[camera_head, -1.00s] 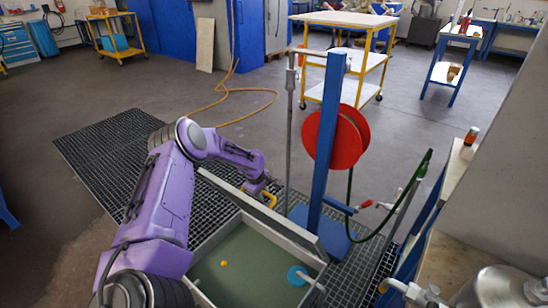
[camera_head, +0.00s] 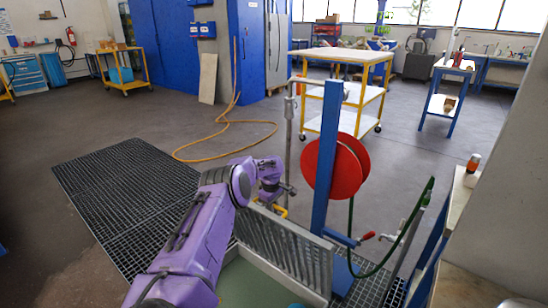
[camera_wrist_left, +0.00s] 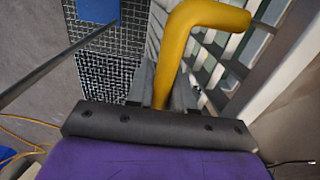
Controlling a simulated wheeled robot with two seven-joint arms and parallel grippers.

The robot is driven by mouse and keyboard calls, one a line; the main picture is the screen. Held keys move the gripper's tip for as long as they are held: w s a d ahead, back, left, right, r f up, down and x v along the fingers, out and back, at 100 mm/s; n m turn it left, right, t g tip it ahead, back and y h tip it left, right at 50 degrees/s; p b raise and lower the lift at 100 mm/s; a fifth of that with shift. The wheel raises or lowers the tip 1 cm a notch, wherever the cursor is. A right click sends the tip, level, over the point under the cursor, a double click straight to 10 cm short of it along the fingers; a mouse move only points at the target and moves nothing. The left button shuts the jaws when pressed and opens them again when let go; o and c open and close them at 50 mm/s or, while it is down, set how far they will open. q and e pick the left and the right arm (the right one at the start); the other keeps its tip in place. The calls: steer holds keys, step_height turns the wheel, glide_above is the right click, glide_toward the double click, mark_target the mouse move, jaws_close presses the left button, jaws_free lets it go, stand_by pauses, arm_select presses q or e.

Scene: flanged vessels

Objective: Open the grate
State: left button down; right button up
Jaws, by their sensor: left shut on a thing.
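The grate (camera_head: 285,250) is a grey slatted panel. It stands steeply raised along the far edge of a pit with a green floor (camera_head: 248,284). A yellow bent handle (camera_head: 279,211) sits on its far side, mostly hidden by the grate and my arm. The handle shows large in the left wrist view (camera_wrist_left: 178,45), with the grate's slats (camera_wrist_left: 215,62) beside it. My left gripper (camera_head: 284,193) is shut on the handle; its fingers (camera_wrist_left: 165,95) are at the handle's lower end. My right gripper is not in view.
A blue post (camera_head: 325,155) with a red reel (camera_head: 347,165) and green hose stands just right of the grate. A thin grey pole (camera_head: 289,130) rises behind the gripper. Dark floor grating (camera_head: 125,195) lies left. A yellow trolley (camera_head: 345,90) stands behind.

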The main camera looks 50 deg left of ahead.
arm_select(q)
steer(key=c, duration=1.1)
jaws_free()
steer(key=shift+w, duration=0.1)
steer(key=r, duration=0.3)
steer(key=r+p, duration=0.1)
steer(key=r, duration=0.6)
steer(key=shift+s+r, duration=0.2)
steer(key=shift+s, duration=0.1)
steer(key=shift+d, duration=0.1)
